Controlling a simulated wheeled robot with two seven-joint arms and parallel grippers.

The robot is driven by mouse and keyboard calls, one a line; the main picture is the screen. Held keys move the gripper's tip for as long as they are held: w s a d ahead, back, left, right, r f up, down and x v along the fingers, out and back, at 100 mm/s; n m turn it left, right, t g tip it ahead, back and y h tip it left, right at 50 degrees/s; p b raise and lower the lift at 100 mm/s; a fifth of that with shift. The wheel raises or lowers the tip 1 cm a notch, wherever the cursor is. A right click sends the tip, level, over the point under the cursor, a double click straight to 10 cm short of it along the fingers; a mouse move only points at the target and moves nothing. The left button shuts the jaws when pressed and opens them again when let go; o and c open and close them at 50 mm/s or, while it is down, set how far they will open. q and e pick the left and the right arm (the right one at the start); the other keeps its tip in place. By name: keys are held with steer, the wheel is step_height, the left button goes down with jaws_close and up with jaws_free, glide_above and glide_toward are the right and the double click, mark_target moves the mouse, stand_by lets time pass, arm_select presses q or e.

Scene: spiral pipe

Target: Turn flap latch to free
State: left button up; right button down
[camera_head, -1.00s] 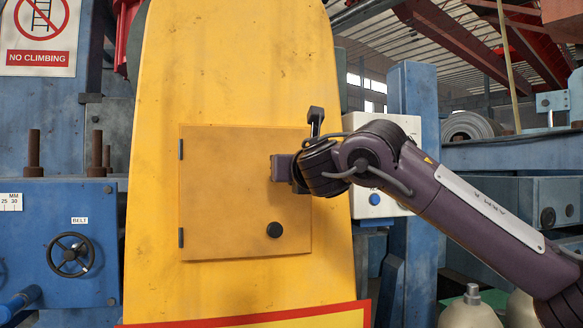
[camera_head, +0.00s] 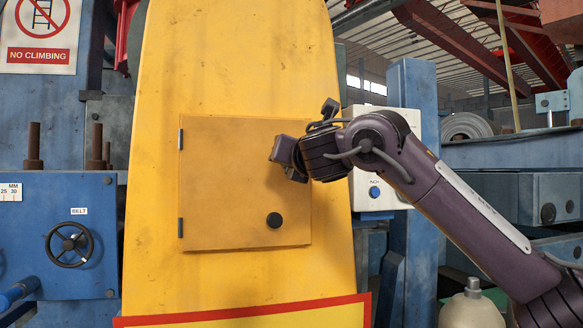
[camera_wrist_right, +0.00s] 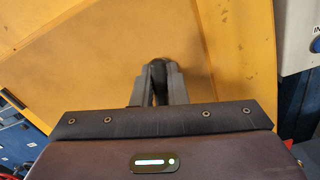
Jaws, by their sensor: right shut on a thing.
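A yellow square flap (camera_head: 225,190) with hinges on its left edge lies flat against the tall yellow panel. A round black knob (camera_head: 274,220) sits at its lower right. My right gripper (camera_head: 280,158) is at the flap's right edge, rolled at a tilt. In the right wrist view my right gripper (camera_wrist_right: 158,85) is shut on a small dark piece, the latch (camera_wrist_right: 157,72), in front of the yellow surface. In the head view the gripper and wrist hide the latch. My left gripper is not in view.
A grey control box (camera_head: 385,150) with a blue button stands right behind my arm. A blue machine with a handwheel (camera_head: 69,244) is at the left. A red-edged yellow board (camera_head: 250,314) crosses the bottom.

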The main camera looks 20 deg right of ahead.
steer(key=m+b, duration=0.1)
steer(key=m, duration=0.2)
steer(key=shift+f, duration=0.2)
steer(key=m+b, duration=0.2)
steer(key=m, duration=0.2)
steer(key=m+b, duration=0.1)
steer(key=m, duration=0.3)
steer(key=shift+d+f+m+b, duration=0.1)
steer(key=shift+m+b, duration=0.25)
steer(key=shift+m, duration=1.55)
steer(key=c, duration=1.4)
jaws_free()
steer(key=shift+d, duration=0.1)
steer(key=shift+c, duration=0.2)
